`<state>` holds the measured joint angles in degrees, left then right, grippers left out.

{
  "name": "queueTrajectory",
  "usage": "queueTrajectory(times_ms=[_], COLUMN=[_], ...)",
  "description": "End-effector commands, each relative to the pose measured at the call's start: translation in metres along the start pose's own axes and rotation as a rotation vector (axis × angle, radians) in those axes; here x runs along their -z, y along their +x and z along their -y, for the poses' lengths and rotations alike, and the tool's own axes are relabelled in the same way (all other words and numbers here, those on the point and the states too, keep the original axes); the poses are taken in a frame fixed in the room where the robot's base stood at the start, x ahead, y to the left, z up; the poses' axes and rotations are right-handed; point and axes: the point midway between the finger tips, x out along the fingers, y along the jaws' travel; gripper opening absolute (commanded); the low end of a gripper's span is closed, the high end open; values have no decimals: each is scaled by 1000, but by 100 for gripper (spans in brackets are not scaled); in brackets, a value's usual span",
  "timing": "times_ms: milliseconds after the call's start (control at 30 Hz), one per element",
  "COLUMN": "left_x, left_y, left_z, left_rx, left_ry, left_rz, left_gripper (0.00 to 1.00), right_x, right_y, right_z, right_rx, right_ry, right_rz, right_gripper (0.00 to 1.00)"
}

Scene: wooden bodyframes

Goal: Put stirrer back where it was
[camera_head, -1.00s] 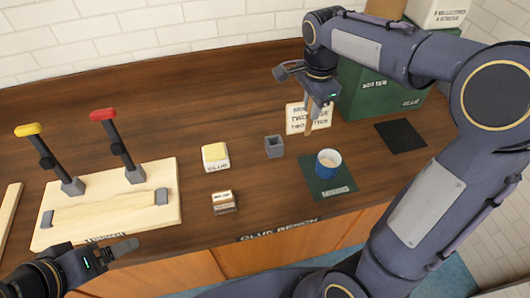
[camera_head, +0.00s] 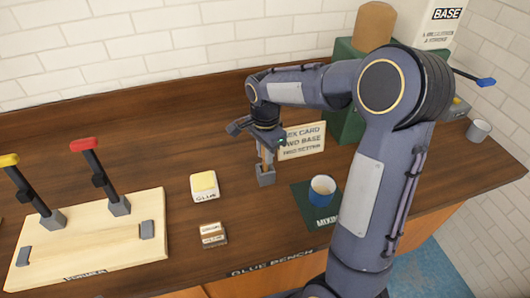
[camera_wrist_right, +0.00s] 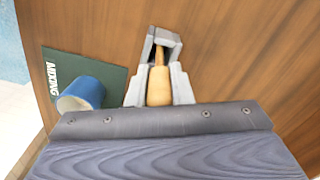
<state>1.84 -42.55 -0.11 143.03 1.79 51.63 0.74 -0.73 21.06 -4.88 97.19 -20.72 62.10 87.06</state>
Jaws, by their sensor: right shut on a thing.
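The stirrer (camera_head: 267,156) is a pale wooden stick with a thicker handle. My right gripper (camera_head: 264,138) is shut on the handle, which shows between its fingers in the right wrist view (camera_wrist_right: 159,87). The stirrer points down at the small grey square holder (camera_head: 266,176), and its thin end is at the holder's opening. I cannot tell how deep it is inside. The holder also shows beyond the fingertips in the right wrist view (camera_wrist_right: 164,36). My left gripper is not in view.
A blue cup (camera_head: 321,190) stands on the dark green mixing mat (camera_head: 305,205), right of the holder. A yellow-topped glue block (camera_head: 204,186) and a smaller labelled block (camera_head: 212,236) are to the left. A lettered card (camera_head: 303,141) stands behind. A clamp board (camera_head: 90,250) lies far left.

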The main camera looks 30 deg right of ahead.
Motion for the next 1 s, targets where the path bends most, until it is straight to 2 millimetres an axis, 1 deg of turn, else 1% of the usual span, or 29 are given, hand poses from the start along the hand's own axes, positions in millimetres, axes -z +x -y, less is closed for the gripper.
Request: queueTrajectory(times_ms=[67,300,433,467,600,867,933,1000], left_x=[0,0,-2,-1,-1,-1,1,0], left_y=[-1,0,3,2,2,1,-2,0], left_z=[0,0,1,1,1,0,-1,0], left_rx=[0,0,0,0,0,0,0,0], left_ry=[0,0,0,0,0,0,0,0], left_rz=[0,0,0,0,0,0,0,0], left_gripper=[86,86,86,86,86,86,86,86], right_x=[0,0,0,0,0,0,0,0], right_y=[5,6,10,8,8,7,3,-1], right_z=[0,0,0,0,0,0,0,1], right_rx=[-1,1,1,1,1,1,1,3], right_ry=[0,0,-1,0,0,0,0,0], right_rz=[0,0,0,0,0,0,0,-1], right_gripper=[1,1,1,23,41,41,41,41])
